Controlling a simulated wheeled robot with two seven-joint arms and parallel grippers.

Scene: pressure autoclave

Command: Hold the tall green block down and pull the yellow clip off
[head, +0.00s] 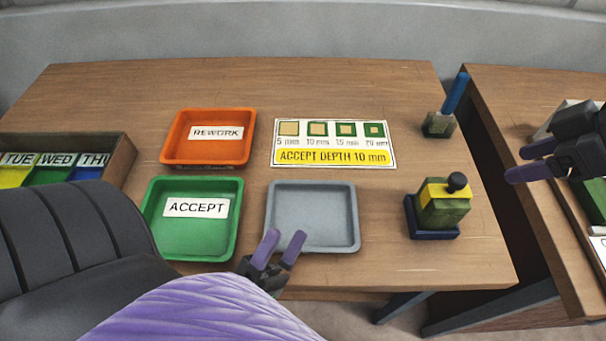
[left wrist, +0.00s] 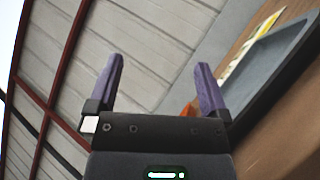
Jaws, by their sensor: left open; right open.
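The green block (head: 440,213) stands upright at the right of the table on a dark blue base (head: 433,233). My left gripper (head: 285,243) is open and empty at the front edge of the grey tray, well left of the block. Its two purple fingers also show apart in the left wrist view (left wrist: 160,85). My right gripper (head: 527,162) is open and empty, to the right of the block and higher in the picture, over the gap and right table.
A grey tray (head: 354,214), a green ACCEPT tray (head: 151,220) and an orange REWORK tray (head: 172,135) lie left. A depth card (head: 330,143) lies behind the grey tray. A small block with a blue stick (head: 455,93) stands behind the green block. Wood between tray and block is clear.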

